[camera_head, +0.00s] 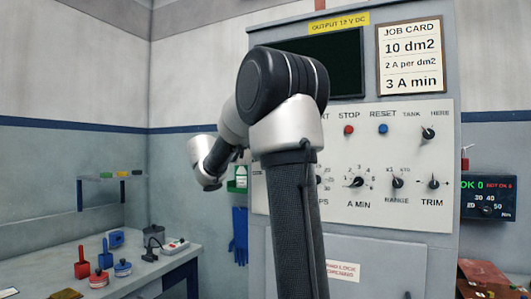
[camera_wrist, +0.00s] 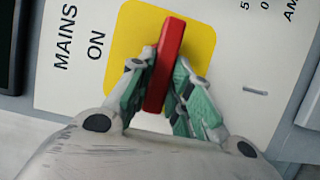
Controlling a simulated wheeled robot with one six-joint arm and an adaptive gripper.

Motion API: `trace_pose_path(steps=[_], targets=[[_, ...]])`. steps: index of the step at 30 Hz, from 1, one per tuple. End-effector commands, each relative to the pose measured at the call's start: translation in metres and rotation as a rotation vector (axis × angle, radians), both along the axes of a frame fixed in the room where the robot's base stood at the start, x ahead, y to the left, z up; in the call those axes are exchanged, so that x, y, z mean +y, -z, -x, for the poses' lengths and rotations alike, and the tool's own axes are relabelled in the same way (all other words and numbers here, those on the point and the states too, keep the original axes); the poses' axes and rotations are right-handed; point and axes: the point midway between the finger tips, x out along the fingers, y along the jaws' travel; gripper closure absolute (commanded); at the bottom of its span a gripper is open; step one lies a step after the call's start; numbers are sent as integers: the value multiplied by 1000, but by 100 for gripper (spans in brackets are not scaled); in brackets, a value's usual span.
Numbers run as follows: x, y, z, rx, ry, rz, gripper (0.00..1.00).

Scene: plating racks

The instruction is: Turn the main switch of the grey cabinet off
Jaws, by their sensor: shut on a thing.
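The grey cabinet (camera_head: 280,37) stands in the middle of the head view, with a white control panel (camera_head: 390,150) on its front. Its main switch has a red handle (camera_wrist: 166,65) on a yellow plate (camera_wrist: 200,45), seen in the wrist view beside the words MAINS and ON. The handle lies roughly parallel to the lettering. My gripper (camera_wrist: 160,85) is shut on the red handle, with a green-padded finger on each side. In the head view my arm hides the switch and my gripper.
The panel carries a red stop button (camera_head: 349,130), a blue reset button (camera_head: 383,129) and several black knobs right of my arm. A job card (camera_head: 410,58) hangs above. A workbench (camera_head: 120,285) with small tools stands at left. Blue gloves (camera_head: 240,235) hang between bench and cabinet.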

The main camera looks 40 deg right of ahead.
Motion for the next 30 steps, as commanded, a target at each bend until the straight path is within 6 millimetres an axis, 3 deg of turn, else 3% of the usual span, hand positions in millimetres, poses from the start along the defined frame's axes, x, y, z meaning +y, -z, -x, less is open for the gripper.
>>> trace_pose_path(steps=[14,15,18,30], targets=[[-1,2,1,17,3,3,100],[-1,2,1,17,3,3,79],[-1,2,1,17,3,3,60],[6,1,0,14,-1,5,59]])
